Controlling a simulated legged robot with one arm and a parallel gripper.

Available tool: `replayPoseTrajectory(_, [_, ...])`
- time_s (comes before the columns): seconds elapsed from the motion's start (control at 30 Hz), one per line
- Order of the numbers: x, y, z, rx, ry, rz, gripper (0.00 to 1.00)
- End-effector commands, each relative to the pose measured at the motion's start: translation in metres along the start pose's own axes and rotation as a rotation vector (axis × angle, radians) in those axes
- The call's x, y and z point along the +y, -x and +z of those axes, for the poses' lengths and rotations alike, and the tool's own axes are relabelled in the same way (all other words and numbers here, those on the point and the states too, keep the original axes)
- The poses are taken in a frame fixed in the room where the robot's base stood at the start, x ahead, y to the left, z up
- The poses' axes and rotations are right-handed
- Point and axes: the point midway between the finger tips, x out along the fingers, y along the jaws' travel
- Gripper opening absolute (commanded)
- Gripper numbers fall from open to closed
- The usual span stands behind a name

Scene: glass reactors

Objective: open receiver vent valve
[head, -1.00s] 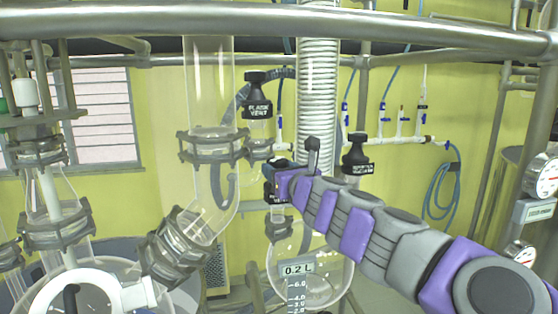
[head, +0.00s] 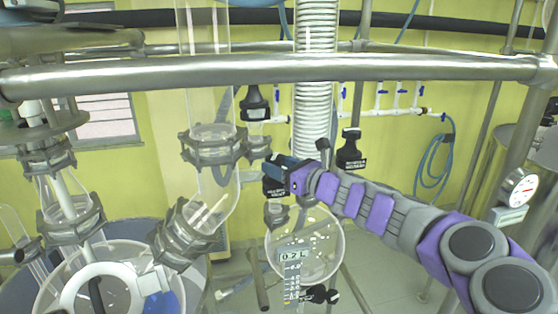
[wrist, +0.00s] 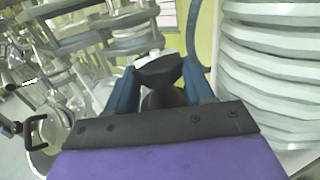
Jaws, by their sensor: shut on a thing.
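My gripper (head: 277,170) reaches in from the right, and its blue fingers are shut on a black valve knob (head: 275,187) above the round glass receiver. The knob's label is too small to read. In the wrist view the black knob (wrist: 160,72) sits between the two blue fingers of my gripper (wrist: 160,80), with a pale edge on its far side. The fingers hide part of it. The receiver flask (head: 318,235) hangs below, with a volume tag and scale.
Another black knob (head: 254,104) is at the upper left, and a further one (head: 351,150) is right of the gripper. A white coiled condenser (head: 316,90) stands close by. A metal rail (head: 420,68) crosses in front. Glass tubing with clamps (head: 208,145) is at left.

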Motion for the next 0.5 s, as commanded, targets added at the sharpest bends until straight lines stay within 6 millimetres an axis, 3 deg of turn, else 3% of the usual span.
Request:
replayPoseTrajectory(0.4, [-0.0015,0.0002,0.0004,-0.001,-0.001,0.0,0.22])
replayPoseTrajectory(0.43, [-0.0015,0.0002,0.0004,-0.001,0.0,0.0,0.55])
replayPoseTrajectory(0.5, [-0.0014,0.0002,0.0004,0.0,0.0,0.0,0.62])
